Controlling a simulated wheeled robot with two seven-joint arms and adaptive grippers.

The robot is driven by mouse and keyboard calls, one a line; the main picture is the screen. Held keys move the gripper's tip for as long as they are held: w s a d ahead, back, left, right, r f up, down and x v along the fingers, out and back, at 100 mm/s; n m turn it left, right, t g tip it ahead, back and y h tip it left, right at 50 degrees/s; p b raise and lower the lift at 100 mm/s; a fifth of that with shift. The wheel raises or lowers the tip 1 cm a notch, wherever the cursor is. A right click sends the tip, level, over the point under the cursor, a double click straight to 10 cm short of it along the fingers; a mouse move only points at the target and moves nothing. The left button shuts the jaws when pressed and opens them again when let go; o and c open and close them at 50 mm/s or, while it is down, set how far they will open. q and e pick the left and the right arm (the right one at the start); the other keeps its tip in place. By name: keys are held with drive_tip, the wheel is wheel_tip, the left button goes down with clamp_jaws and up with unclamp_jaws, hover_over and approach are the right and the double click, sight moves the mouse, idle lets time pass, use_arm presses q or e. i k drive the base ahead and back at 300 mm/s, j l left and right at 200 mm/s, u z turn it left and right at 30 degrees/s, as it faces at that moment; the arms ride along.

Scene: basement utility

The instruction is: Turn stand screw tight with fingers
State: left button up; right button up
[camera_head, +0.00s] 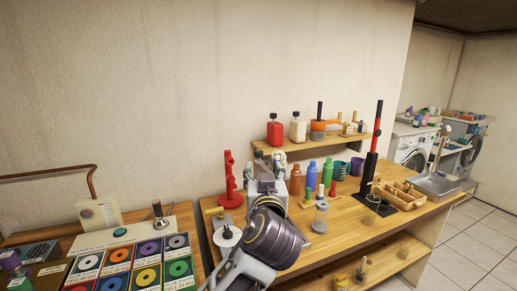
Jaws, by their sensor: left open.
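A tall stand (372,165) with a black lower post and a red and black upper rod rises from a flat black base on the right half of the workbench. A small knob shows at its side, but I cannot tell how tight any screw is. A red upright stand (229,178) is at the bench's left end. My left gripper (270,158) is open over the bench near the wall, right of the red stand and well left of the tall stand. My forearm hides part of the bench front. My right gripper is out of view.
A wooden divided tray (404,207) is to the right. A raised wooden shelf (300,146) lines the wall. Coloured discs (118,254) fill a case at lower left.

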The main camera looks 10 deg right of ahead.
sight(258, 153)
drive_tip(key=i+l, duration=0.1)
drive_tip(key=i, duration=0.35)
drive_tip(key=i+l, duration=0.1)
drive_tip(key=i, duration=0.4)
